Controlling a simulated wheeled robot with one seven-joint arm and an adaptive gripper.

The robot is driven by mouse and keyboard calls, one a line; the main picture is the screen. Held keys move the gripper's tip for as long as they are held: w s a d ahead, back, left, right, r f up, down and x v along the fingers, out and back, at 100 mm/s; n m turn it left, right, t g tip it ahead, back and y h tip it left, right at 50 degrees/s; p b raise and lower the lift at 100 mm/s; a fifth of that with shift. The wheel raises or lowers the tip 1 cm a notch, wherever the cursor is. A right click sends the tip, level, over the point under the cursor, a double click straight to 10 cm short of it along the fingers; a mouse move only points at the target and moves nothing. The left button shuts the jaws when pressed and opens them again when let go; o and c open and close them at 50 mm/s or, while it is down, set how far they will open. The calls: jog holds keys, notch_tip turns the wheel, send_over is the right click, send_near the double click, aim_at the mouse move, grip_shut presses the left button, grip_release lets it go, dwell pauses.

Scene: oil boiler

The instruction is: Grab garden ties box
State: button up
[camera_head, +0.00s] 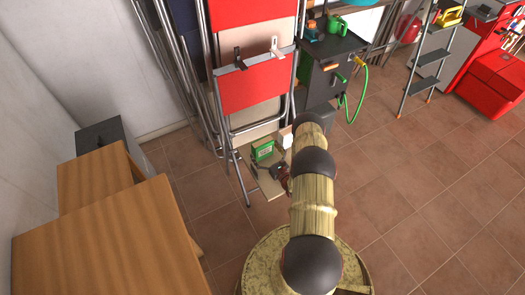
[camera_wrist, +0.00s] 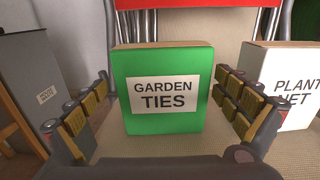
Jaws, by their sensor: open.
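The garden ties box (camera_wrist: 165,60) is green with a white label reading "GARDEN TIES". In the wrist view it stands upright in the middle, between the two fingers of my gripper (camera_wrist: 165,112). The fingers are open, with a gap visible on each side of the box. In the head view the box (camera_head: 263,150) stands on the beige seat of a folding chair. My gripper (camera_head: 281,174) is just in front of it there, partly hidden by my arm.
A white plant net box (camera_wrist: 286,85) stands right of the green box. The chair (camera_head: 258,92) has a red back and metal legs. A wooden table (camera_head: 110,240) is at the left. A dark cart (camera_head: 325,75) with a green hose stands behind.

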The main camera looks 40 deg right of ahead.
aim_at(258, 141)
jog(key=shift+w+d+b, duration=0.25)
jog(key=shift+w+b, duration=0.1)
jog(key=shift+w, duration=0.7)
jog(key=shift+w+d+b, duration=0.25)
jog(key=shift+w+b, duration=0.15)
jog(key=shift+w, duration=0.6)
jog(key=shift+w+d+b, duration=0.25)
jog(key=shift+w+b, duration=0.1)
jog(key=shift+w, duration=0.7)
jog(key=shift+r, duration=0.1)
jog(key=shift+c, duration=0.9)
jog(key=c, duration=1)
jog(key=shift+c, duration=0.3)
jog(key=shift+r, duration=0.1)
